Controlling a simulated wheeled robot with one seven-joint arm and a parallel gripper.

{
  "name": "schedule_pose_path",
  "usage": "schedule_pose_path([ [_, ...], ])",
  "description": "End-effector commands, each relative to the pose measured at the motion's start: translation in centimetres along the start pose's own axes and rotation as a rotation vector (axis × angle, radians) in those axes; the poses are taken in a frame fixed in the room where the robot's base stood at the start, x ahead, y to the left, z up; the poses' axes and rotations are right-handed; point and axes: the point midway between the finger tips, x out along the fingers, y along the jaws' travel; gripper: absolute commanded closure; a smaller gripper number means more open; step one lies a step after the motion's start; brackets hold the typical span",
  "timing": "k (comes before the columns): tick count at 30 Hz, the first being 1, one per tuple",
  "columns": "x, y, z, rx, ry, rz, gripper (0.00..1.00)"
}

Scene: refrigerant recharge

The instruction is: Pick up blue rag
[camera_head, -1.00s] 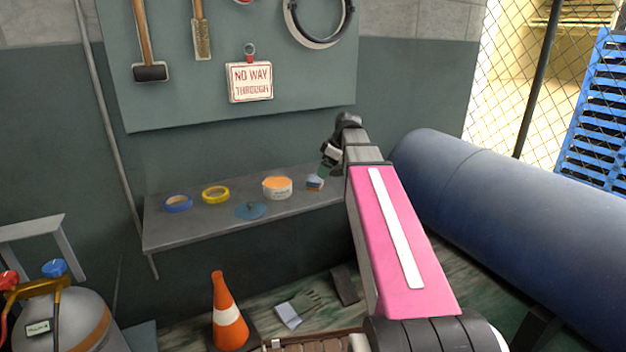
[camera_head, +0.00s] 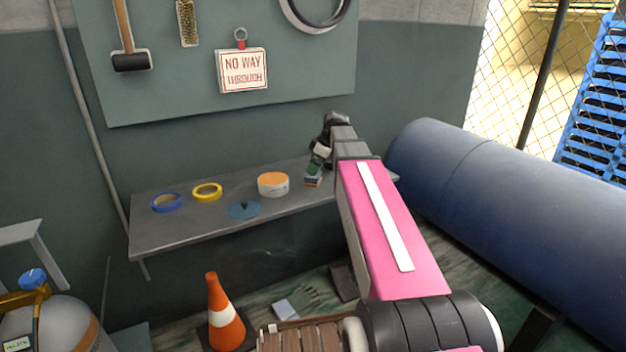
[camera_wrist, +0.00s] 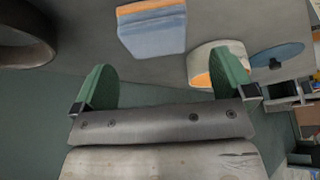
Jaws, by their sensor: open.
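A small blue block-like piece, which looks like the folded blue rag (camera_head: 312,183), rests near the right part of the grey shelf (camera_head: 180,233). It has an orange layer along one side. In the wrist view the rag (camera_wrist: 155,36) lies beyond the fingertips, roughly between their lines, and nothing touches it. My gripper (camera_head: 316,168) is just above and beside it in the head view, partly hidden by my arm. The wrist view shows its green-padded fingers (camera_wrist: 163,82) spread apart and empty.
A white-and-orange tape roll (camera_head: 272,184) stands left of the rag, with a flat blue disc (camera_head: 244,210), a yellow roll (camera_head: 207,192) and a blue roll (camera_head: 166,203) further left. The wall is close behind. A big blue tank (camera_head: 500,190) is at right, a cone (camera_head: 222,315) below.

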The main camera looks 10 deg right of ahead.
Motion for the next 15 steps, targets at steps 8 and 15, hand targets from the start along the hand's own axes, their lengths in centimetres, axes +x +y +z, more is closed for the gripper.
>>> schedule_pose_path([
  [8, 2.0, 0.3, 0.4, 0.0, 0.0, -0.001, 0.0],
  [15, 4.9, 0.4, 0.6, -0.001, -0.001, -0.001, 0.0],
])
